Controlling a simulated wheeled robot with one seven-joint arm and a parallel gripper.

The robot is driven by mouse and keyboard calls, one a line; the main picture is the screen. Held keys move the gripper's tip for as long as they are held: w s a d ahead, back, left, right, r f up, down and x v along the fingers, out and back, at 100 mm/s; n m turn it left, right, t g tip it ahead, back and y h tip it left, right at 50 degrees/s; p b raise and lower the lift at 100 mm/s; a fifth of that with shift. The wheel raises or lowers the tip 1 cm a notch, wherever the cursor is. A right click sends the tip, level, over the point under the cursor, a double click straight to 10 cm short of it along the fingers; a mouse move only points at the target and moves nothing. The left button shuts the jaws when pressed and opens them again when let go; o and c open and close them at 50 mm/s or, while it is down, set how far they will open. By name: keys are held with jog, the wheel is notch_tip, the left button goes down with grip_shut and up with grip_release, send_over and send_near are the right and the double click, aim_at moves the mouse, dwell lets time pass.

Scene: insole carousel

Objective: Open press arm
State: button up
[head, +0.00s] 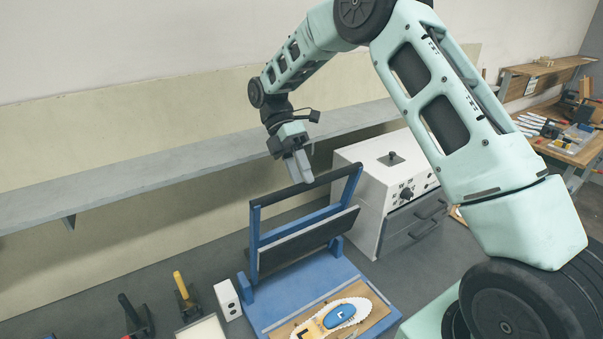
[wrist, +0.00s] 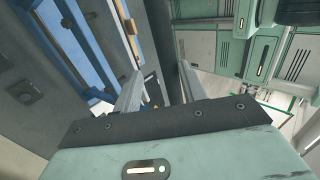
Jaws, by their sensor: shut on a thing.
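The press arm (head: 254,222) is a blue frame with a dark handle bar (head: 277,193) across its top and a dark plate (head: 305,243) lower down. It stands raised, nearly upright, at the back of the blue press base (head: 262,309). In the wrist view the dark bar (wrist: 162,45) passes between my two fingers (wrist: 158,90). The exact contact at the fingertips is hard to see.
A wooden board with a white sole and blue piece (head: 339,316) lies on the base. A white box with a knob (head: 372,190) stands close on the right. A grey shelf (head: 130,187) runs behind. Yellow-handled (head: 181,285) and black-handled tools stand left of the press.

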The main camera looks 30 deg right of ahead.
jog(key=shift+w+f, duration=0.1)
jog(key=shift+f, duration=0.65)
grip_shut()
jog(key=o, duration=0.9)
grip_release()
jog(key=shift+w, duration=0.25)
jog(key=shift+r, duration=0.15)
